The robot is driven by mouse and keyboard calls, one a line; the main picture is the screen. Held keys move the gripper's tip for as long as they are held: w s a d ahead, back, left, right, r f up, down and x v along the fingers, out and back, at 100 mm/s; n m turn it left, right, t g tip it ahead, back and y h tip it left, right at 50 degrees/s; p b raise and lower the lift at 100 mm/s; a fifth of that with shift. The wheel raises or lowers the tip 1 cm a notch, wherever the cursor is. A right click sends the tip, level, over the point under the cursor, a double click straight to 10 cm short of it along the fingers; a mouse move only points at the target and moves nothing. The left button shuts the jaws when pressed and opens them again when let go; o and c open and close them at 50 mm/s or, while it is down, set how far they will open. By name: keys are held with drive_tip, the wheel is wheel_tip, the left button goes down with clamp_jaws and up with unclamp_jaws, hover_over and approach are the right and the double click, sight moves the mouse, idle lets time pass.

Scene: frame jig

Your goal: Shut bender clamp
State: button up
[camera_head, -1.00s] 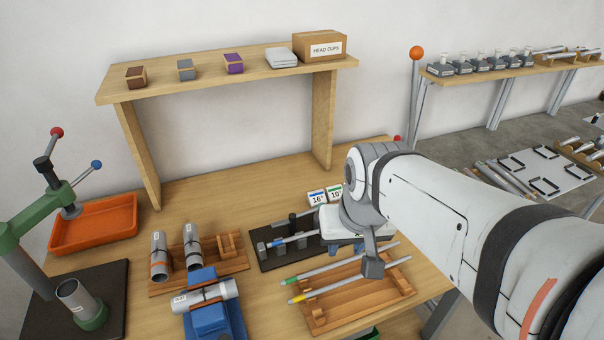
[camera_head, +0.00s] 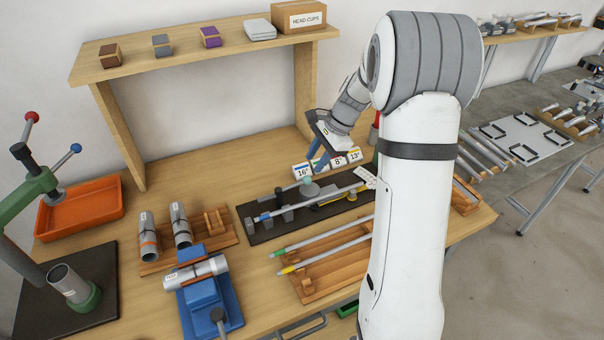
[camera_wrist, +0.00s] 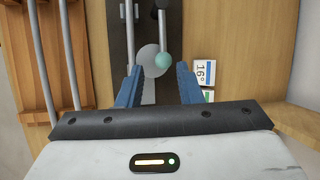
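The bender stands on a black base plate (camera_head: 262,236) on the bench, with a grey tube (camera_head: 335,196) lying along it. A grey round disc (camera_wrist: 147,64) and a lever with a teal ball knob (camera_wrist: 163,62) show in the wrist view; the knob also shows in the head view (camera_head: 307,181). I cannot tell the clamp's exact position. My gripper (camera_head: 317,164) has blue fingers and hangs above the far side of the bender. In the wrist view my gripper (camera_wrist: 159,72) is open and empty, the knob lying between its fingertips in the picture, apparently beyond them.
Number cards (camera_head: 302,171) stand right behind the bender. A wooden rack (camera_head: 308,291) with rods lies in front, and a blue vise (camera_head: 205,308) holds a tube at front left. A shelf (camera_head: 180,66) spans the back. My arm hides the bench's right part.

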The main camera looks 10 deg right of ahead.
sight(302, 181)
drive_tip(key=shift+m, duration=0.3)
drive_tip(key=x, duration=0.2)
drive_tip(key=p+x, duration=0.1)
drive_tip(key=x, duration=0.5)
drive_tip(key=shift+w+f, duration=0.2)
drive_tip(key=shift+w, duration=0.1)
drive_tip(key=shift+d, duration=0.1)
clamp_jaws()
